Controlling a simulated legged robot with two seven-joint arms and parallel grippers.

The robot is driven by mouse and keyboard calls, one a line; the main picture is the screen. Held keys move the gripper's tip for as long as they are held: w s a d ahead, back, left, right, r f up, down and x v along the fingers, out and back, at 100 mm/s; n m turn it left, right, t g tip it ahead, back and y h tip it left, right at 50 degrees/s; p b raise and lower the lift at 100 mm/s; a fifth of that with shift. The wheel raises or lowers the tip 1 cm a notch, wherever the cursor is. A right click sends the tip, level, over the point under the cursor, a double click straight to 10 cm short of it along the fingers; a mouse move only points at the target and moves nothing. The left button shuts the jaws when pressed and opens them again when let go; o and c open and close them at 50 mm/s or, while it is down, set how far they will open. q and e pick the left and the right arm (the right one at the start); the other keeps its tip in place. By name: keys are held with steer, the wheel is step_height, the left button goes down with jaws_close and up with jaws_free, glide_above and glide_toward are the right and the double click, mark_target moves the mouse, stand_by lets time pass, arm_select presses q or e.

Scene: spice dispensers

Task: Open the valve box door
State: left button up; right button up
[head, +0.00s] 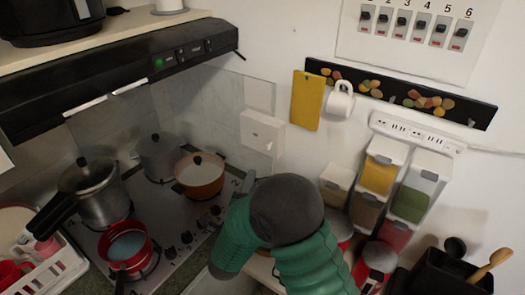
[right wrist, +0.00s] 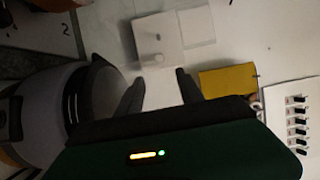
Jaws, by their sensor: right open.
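The valve box is a small white box (head: 262,132) on the wall right of the stove in the head view. Its front face looks closed, with a small round knob low on it. In the right wrist view the box (right wrist: 170,35) is at top centre, with its knob toward the fingers. My right gripper (right wrist: 160,78) is open, its two dark fingers apart and short of the box, with nothing visibly gripped. In the head view my green right forearm and dark joint are below the box, and the fingers cannot be made out clearly. My left gripper is not in view.
A stove holds a pressure cooker (head: 95,190), an orange pot (head: 199,175) and a red pan (head: 127,246). A range hood (head: 120,75) hangs above. Spice dispensers (head: 383,172), a yellow board (head: 307,101) and a mug (head: 340,101) are to the right.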

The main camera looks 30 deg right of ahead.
mark_target(266, 149)
steer(key=p+x, duration=0.1)
steer(key=x, duration=0.4)
steer(key=p+x, duration=0.2)
steer(key=x, duration=0.4)
steer(key=p+x, duration=0.1)
steer(key=x, duration=0.4)
steer(key=shift+s+d+f, duration=0.15)
steer(key=shift+s+d, duration=0.1)
steer(key=shift+d, duration=0.25)
steer(key=shift+w+p, duration=0.3)
steer(key=shift+p, duration=0.05)
steer(key=shift+w, duration=0.2)
steer(key=shift+d+f, duration=0.1)
steer(key=shift+d, duration=0.35)
steer(key=c, duration=0.8)
jaws_close()
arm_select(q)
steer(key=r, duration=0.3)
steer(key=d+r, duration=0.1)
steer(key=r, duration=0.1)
arm_select(e)
steer(key=shift+a, duration=0.2)
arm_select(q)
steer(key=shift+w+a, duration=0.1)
arm_select(e)
steer(key=shift+f, duration=0.15)
